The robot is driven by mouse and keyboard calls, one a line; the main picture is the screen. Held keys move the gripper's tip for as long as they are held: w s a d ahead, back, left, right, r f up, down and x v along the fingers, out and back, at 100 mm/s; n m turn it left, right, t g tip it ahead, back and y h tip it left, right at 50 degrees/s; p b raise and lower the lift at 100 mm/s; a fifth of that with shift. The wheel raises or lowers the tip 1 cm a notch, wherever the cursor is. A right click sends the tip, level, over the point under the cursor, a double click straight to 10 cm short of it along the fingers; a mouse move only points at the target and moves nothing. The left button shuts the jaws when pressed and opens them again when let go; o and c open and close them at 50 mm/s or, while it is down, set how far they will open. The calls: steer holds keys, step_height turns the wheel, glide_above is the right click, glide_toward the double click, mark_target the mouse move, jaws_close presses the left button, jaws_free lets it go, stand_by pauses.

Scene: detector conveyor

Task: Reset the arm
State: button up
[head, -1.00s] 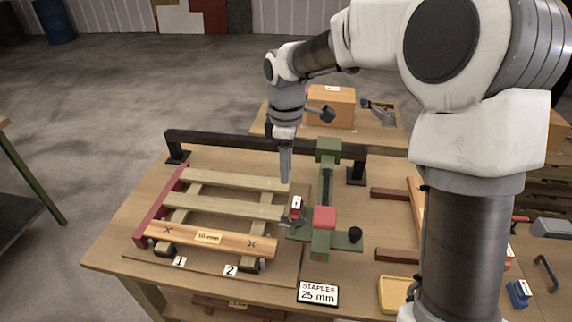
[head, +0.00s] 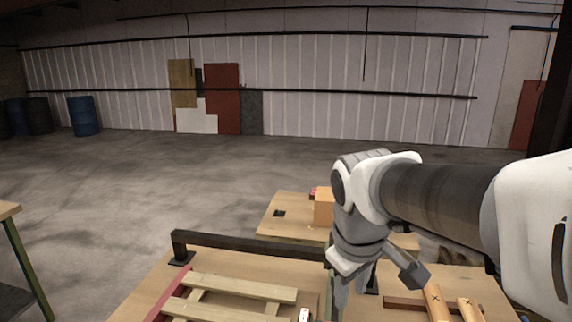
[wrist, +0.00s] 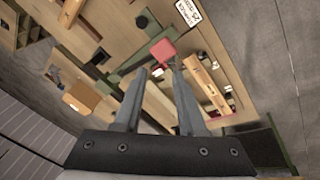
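My gripper (head: 345,298) hangs at the end of my white, grey and black arm, low in the right half of the head view. It points down above the workbench (head: 150,285), in front of a green upright. In the wrist view, the two grey fingers of my gripper (wrist: 159,76) stand apart with nothing held between them. Beyond them, a red block (wrist: 162,50) on a green tool shows on the bench. The fingertips are partly cut off by the lower edge of the head view.
A wooden slatted frame (head: 240,288) lies on the bench left of my gripper, before a dark rail (head: 250,246). A second table (head: 285,228) with a cardboard box (head: 324,207) stands behind. Open floor lies beyond, up to a wall.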

steer(key=s+d+m+t, duration=0.2)
steer(key=s+m, duration=0.4)
steer(key=s, duration=0.4)
steer(key=shift+s+d+m+t+y, duration=0.2)
steer(key=shift+d+m+t+y, duration=0.15)
steer(key=shift+d, duration=0.45)
